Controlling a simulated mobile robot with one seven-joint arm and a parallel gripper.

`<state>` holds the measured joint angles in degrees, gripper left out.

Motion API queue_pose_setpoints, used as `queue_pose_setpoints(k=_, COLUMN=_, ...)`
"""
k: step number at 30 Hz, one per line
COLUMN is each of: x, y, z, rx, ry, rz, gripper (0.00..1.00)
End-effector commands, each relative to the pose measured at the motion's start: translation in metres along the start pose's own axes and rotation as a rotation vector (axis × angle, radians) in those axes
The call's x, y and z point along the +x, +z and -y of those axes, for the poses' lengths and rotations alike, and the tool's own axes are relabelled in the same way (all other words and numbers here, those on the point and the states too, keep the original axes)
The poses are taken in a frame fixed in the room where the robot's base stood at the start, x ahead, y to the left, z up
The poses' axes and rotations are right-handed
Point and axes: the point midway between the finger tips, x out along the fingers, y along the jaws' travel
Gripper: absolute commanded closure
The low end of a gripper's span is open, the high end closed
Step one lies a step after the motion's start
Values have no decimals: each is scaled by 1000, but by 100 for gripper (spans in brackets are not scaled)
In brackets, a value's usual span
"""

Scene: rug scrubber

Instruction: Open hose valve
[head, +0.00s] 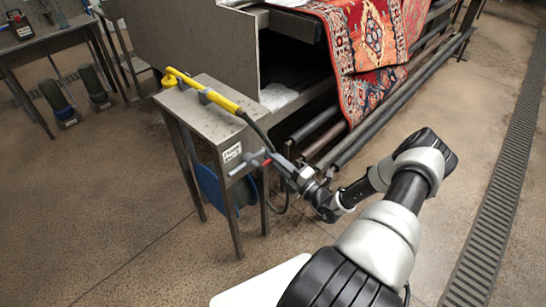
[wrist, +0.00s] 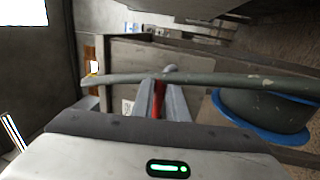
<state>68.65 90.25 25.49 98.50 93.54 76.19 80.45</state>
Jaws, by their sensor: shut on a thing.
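The hose valve shows a small red handle (head: 267,162) at the front of a small metal stand (head: 215,125). A grey fitting (head: 246,164) lies just left of the handle. My gripper (head: 274,160) is at the handle, and in the wrist view its fingers (wrist: 168,98) are shut on it. There the red handle (wrist: 160,84) shows as a thin strip between the fingers, with most of it hidden. A grey-green pipe or hose (wrist: 230,79) crosses just beyond the fingertips.
A yellow spray wand (head: 215,97) lies on the stand with its dark hose hanging near my gripper. A blue hose reel (head: 225,187) is under the stand. A red patterned rug (head: 372,45) hangs over rollers behind. The floor at left front is clear.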

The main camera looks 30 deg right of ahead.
Motion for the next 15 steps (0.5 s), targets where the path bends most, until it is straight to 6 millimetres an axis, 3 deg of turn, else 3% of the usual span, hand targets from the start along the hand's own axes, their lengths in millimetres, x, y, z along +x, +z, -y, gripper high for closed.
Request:
queue_pose_setpoints(k=14, x=-2, y=-2, z=3, rx=20, ry=-5, rz=3, gripper=100)
queue_pose_setpoints(k=15, x=-2, y=-2, z=3, rx=20, ry=-5, rz=3, gripper=84)
